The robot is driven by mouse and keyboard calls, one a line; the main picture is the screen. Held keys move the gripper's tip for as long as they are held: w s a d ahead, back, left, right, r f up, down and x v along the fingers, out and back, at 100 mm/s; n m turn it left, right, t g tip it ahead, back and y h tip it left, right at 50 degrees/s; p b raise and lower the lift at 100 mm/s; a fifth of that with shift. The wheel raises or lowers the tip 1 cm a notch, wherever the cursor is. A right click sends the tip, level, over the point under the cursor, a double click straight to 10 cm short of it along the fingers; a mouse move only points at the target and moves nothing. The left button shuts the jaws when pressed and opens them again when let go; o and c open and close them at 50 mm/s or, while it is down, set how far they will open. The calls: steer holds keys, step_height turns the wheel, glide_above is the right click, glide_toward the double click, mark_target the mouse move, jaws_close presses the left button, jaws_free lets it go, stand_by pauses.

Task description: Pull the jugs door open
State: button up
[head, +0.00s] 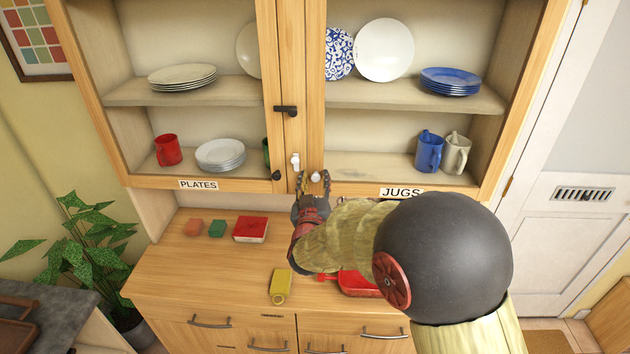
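The jugs door (316,60) is the right door of the wall cupboard, with a wooden frame and a see-through panel. It looks shut, and its bottom rail carries the JUGS label (401,192). A small white round knob (315,177) is at its lower left corner. My gripper (313,181) points up at this corner with its two fingers apart, one on each side of the knob in the picture. I cannot tell whether the fingers touch it. A black latch (287,110) and a white catch (295,161) are by the seam between the doors.
The plates door (268,60) with a dark knob (277,175) is on the left, also looking shut. On the counter (180,262) below are a red box (251,229), a green block (217,228), a yellow object (281,286) and a red dustpan-like item (358,284) partly behind my arm.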

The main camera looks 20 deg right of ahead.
steer(key=shift+c, duration=1.2)
jaws_close()
